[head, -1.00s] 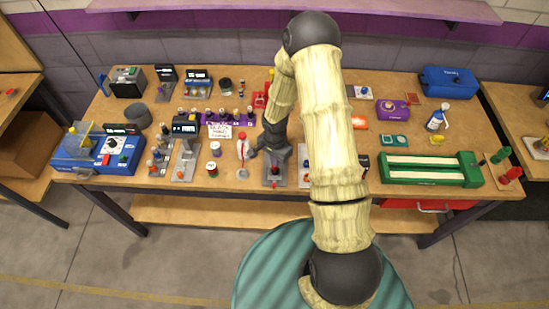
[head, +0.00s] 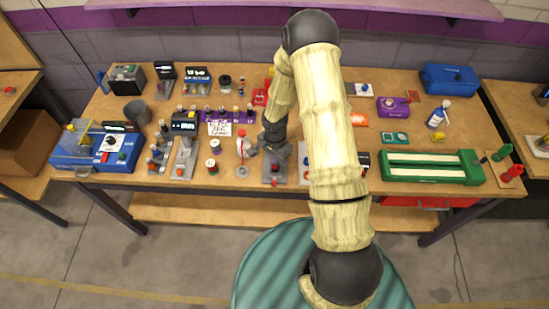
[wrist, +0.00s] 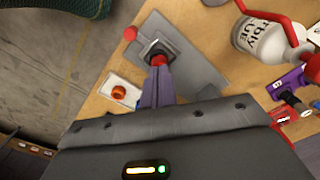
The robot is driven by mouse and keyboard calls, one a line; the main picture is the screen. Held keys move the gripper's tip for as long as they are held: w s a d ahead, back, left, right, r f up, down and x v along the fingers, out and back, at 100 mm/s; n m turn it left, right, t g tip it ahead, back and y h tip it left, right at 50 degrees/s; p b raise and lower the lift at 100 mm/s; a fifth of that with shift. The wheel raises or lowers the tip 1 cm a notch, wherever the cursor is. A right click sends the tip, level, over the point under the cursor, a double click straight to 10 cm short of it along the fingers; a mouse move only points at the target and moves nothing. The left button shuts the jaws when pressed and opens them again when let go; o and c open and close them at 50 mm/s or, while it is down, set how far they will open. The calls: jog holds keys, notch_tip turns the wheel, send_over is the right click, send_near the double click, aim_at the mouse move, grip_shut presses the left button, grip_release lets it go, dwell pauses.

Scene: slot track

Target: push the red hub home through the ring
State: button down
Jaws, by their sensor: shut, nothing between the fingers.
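The red hub (wrist: 158,60) shows at the tips of my fingers in the wrist view, within a dark square-based ring (wrist: 154,48) on a grey metal plate (wrist: 202,62). In the head view the red hub (head: 275,168) is a small red spot on the plate (head: 274,181), just in front of my gripper (head: 276,156). My gripper (wrist: 158,72) is shut and empty, its fingertips at or very near the hub. The fingers hide part of the hub and ring, so I cannot tell how deep the hub sits. A round red knob (wrist: 130,34) is at the plate's edge.
A white bottle with a red top (wrist: 265,38) stands close beside the plate. A white block with an orange knob (wrist: 119,92) lies on its other side. A green slotted box (head: 432,167) is to the right. The table's front edge is close.

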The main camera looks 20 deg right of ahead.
jog(key=shift+r+p, duration=0.95)
jog(key=shift+r, duration=0.6)
jog(key=shift+d, duration=0.1)
notch_tip(320, 180, up, 17)
jog(key=b, duration=0.3)
jog(key=shift+r, duration=0.15)
jog(key=shift+w, duration=0.15)
